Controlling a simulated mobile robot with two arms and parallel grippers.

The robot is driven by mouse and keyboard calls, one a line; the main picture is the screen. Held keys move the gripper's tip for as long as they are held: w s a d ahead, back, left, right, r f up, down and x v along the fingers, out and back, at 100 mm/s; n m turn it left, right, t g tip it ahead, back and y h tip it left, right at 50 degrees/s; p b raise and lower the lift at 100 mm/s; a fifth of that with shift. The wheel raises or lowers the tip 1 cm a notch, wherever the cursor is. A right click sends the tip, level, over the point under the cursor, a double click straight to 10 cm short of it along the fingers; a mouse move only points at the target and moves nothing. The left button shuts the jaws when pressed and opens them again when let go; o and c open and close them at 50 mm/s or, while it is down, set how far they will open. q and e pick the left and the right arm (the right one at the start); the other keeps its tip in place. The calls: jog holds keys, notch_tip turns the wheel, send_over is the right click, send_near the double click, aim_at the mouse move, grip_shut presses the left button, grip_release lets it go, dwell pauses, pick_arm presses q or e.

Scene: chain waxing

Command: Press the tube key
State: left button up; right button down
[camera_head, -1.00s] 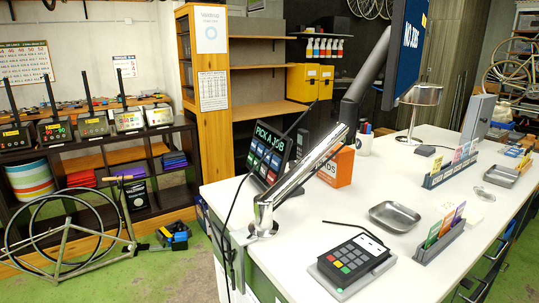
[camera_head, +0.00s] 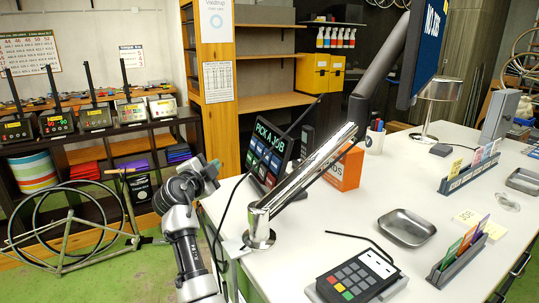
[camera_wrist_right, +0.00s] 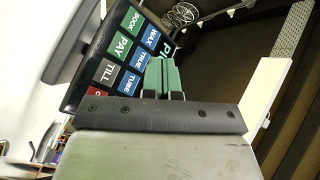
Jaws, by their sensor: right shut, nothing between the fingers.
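The job screen (camera_head: 268,152), a tilted dark panel headed "PICK A JOB", stands at the table's left edge. In the right wrist view the screen (camera_wrist_right: 98,42) appears turned, and the blue TUBE key (camera_wrist_right: 127,82) is readable below the blue TRUE and WAX keys. Green BOOK and PAY keys and a grey TILL key lie beside them. My right gripper (camera_head: 213,166) is left of the screen, apart from it in the head view. Its green-tipped fingers (camera_wrist_right: 162,74) are shut and empty, just right of the TUBE key in the wrist view; contact cannot be told. My left gripper is out of view.
A chrome post (camera_head: 259,228) with a slanted arm rises in front of the screen. An orange box (camera_head: 347,169), a card terminal (camera_head: 357,277) and a metal dish (camera_head: 406,228) are on the white table. A dark cable hangs by the table's left edge.

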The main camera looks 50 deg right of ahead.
aim_at(267, 157)
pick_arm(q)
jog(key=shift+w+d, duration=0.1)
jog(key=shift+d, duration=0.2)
pick_arm(e)
jog(key=r+m, duration=0.1)
jog(key=s+d+r+g, duration=0.1)
jog(key=r+m, duration=0.1)
jog(key=shift+s+d+r+m+h, duration=0.25)
jog(key=shift+s+r+m+h, duration=0.05)
jog(key=shift+s+h, duration=0.1)
pick_arm(q)
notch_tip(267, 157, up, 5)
jog(key=p, duration=0.5)
pick_arm(e)
jog(key=s+d+f, duration=0.2)
jog(key=s+d, duration=0.1)
jog(key=d, duration=0.4)
jog(key=shift+s+d+f, duration=0.25)
jog(key=shift+d+f, duration=0.05)
jog(key=shift+d, duration=0.05)
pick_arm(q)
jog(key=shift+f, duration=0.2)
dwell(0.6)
